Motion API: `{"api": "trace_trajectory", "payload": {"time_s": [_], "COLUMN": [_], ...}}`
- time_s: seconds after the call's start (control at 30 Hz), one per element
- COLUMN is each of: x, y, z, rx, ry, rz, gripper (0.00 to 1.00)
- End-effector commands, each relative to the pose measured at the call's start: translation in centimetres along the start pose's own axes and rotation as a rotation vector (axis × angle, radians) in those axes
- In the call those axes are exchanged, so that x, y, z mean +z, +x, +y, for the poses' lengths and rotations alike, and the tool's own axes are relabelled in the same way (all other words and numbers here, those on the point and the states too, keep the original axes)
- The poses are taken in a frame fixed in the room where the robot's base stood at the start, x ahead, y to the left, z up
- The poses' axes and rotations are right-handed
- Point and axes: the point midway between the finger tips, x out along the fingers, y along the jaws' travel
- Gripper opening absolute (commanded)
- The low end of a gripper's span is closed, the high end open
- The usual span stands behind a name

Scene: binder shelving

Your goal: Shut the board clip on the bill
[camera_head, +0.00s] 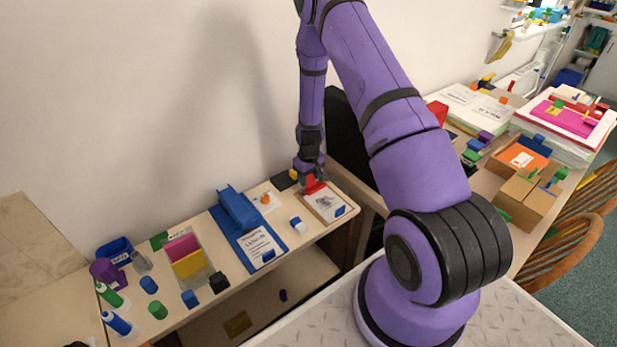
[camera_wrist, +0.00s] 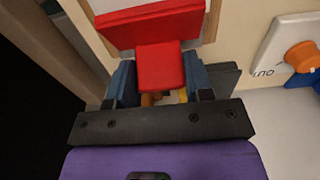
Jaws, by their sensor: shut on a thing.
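The board (camera_head: 345,203) lies at the right end of the shelf top, with a white printed sheet on it, apparently the bill (camera_head: 322,200). The red board clip (camera_head: 313,186) is at the board's far edge. In the wrist view the clip (camera_wrist: 150,25) shows as a wide red bar with a red tab (camera_wrist: 160,66). My gripper (camera_head: 310,178) points down at the clip. In the wrist view my gripper (camera_wrist: 160,80) has its blue fingers on both sides of the tab, shut on it. I cannot tell how far the clip is open; the bill's clipped edge is hidden.
A dark block (camera_head: 284,181) is beside my gripper. The wall is close behind.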

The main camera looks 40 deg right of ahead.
Motion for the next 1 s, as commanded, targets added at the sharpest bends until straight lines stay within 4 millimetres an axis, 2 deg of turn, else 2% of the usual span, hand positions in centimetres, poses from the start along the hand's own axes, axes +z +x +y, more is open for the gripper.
{"api": "trace_trajectory", "payload": {"time_s": [0.7, 1.0], "x": [1.6, 1.8], "y": [-0.4, -0.4], "z": [0.1, 0.0], "rx": [-0.001, 0.000], "ry": [0.003, 0.000], "rz": [0.393, 0.476], "gripper": [0.23, 0.23]}}
